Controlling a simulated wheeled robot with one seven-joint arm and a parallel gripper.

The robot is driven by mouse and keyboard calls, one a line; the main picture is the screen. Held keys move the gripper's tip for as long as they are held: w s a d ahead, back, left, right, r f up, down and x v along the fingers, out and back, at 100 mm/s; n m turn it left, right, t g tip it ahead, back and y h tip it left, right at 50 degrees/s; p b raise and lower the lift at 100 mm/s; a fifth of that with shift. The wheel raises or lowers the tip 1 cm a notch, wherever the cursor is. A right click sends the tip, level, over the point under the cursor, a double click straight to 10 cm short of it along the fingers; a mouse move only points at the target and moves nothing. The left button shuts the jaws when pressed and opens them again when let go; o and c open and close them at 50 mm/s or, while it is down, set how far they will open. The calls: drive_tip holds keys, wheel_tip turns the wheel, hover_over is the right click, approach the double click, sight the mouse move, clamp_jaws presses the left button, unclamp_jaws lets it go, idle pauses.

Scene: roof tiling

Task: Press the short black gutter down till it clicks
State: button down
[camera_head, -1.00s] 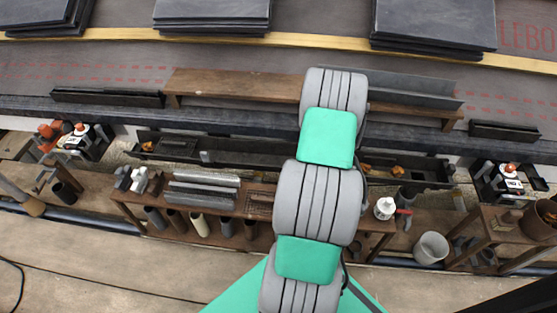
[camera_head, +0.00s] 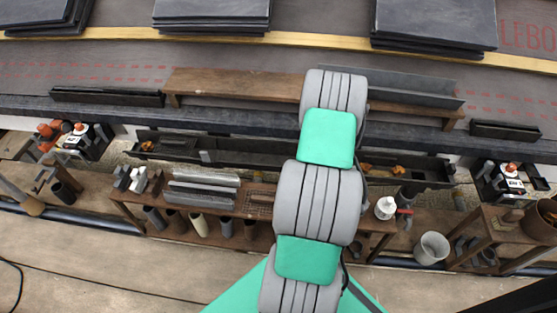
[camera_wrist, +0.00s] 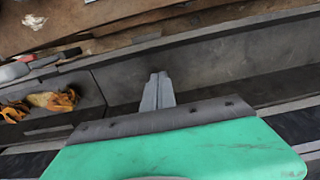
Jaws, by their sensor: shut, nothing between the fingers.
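A black gutter run (camera_head: 265,153) lies along the eaves and passes behind my arm. In the wrist view, a dark gutter trough (camera_wrist: 230,58) runs across the picture, with a joint towards the left. Which section is the short one is unclear, as my arm hides the middle in the head view. My gripper (camera_wrist: 158,78) is shut and empty, its fingertips over the trough. Whether they touch it cannot be told. My arm hides the gripper in the head view.
Orange leaves (camera_wrist: 52,100) lie in the trough left of my gripper in the wrist view. A brown plank (camera_head: 235,84) stands on the roof. Black pieces lie on the roof edge at left (camera_head: 107,97) and right (camera_head: 505,132). A bench with grey lengths (camera_head: 203,188) stands below the eaves.

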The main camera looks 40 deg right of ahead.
drive_tip(key=shift+f, duration=0.4)
idle(0.5)
wheel_tip(320, 180, up, 9)
drive_tip(key=p, duration=0.6)
drive_tip(key=shift+r, duration=0.1)
idle(0.4)
